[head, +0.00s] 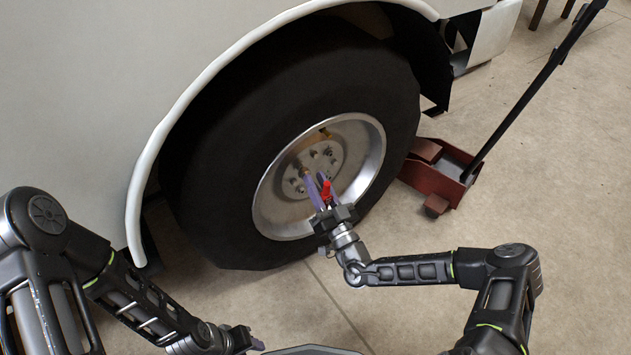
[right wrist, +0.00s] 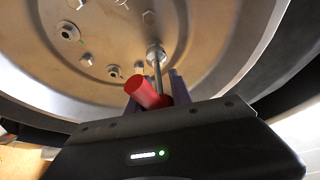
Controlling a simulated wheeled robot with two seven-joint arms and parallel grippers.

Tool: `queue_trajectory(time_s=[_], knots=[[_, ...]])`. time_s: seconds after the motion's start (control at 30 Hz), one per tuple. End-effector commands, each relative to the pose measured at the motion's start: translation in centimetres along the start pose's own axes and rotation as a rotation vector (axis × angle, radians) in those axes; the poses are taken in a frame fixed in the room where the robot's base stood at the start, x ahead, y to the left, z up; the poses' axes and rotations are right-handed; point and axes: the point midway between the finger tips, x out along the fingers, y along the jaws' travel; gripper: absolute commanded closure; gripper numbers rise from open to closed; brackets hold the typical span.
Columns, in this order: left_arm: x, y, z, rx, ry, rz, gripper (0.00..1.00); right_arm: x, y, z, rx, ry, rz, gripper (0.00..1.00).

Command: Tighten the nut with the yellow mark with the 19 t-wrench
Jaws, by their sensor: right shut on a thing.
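My right gripper (head: 319,186) is in front of the wheel hub, shut on the t-wrench, whose red handle (head: 326,191) shows between the purple fingers. In the right wrist view the red handle (right wrist: 147,92) lies tilted, and the thin metal shaft (right wrist: 157,70) runs up to a socket (right wrist: 155,52) at the hub face. The socket appears to be over a nut, which it hides. Several other nuts (right wrist: 87,59) show on the hub, one of them (right wrist: 68,32) near a small green mark. I cannot make out a yellow mark. My left gripper (head: 254,344) is low, away from the wheel; its opening is unclear.
The black tyre (head: 225,170) and silver rim (head: 372,130) sit under the white wheel arch (head: 165,125). A red floor jack (head: 432,180) with a long black handle (head: 535,90) stands right of the wheel. The concrete floor (head: 560,190) at right is clear.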

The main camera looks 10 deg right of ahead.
Motion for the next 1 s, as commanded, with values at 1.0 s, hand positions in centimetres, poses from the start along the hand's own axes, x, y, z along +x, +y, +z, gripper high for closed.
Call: queue_trajectory(time_s=[1.0], knots=[[-1.5,0.6,-0.1,0.0,0.0,0.0,0.64,-3.6,0.1,-1.9,-0.001,0.002,0.002,1.0]])
